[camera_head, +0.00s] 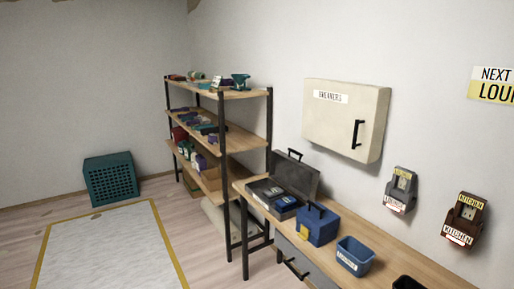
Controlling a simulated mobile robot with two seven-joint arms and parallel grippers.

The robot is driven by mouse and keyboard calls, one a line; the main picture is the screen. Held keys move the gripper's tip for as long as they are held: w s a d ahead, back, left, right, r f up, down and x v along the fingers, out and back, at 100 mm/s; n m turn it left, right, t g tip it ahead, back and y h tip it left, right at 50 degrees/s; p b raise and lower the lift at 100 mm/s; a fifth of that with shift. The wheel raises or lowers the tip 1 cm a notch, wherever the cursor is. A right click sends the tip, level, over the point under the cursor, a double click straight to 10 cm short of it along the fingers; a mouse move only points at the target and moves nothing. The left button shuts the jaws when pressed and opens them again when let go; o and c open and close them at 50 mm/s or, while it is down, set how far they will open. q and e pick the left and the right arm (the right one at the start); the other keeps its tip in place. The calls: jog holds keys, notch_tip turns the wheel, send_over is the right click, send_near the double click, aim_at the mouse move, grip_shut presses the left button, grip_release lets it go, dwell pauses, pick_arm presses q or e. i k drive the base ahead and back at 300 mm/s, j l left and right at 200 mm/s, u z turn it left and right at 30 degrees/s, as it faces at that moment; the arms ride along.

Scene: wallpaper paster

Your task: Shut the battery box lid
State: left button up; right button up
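A dark grey case (262,188) stands open on the wooden bench, its hinged lid (297,176) raised at the back against the wall side. A black handle shows on top of the lid. Several dark boxy items (284,201) lie inside its tray. No label naming it a battery box is readable. A blue box (319,228) with a dark handle and a small yellow label stands just in front of it and looks shut. Neither of my grippers is in view.
A blue open bin (354,257) and a black item (408,284) stand farther along the bench (386,262). A cream wall cabinet (340,125) hangs above. A loaded shelf (235,142) stands beyond the bench. A pale mat (110,255) and teal crate (111,178) are on the floor.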

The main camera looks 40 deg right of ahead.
aim_at(299, 178)
jog(key=i+z, duration=0.2)
jog(key=i, duration=1.15)
jog(key=i+j+z, duration=0.2)
jog(key=i, duration=0.4)
jog(key=i+z, duration=0.2)
jog(key=i, duration=0.45)
jog(key=i+z, duration=0.35)
jog(key=i+j+z, duration=0.1)
jog(key=z, duration=0.25)
jog(key=i+j+z, duration=0.2)
jog(key=z, duration=0.2)
jog(key=i+j+z, duration=0.55)
jog(key=i+l, duration=0.05)
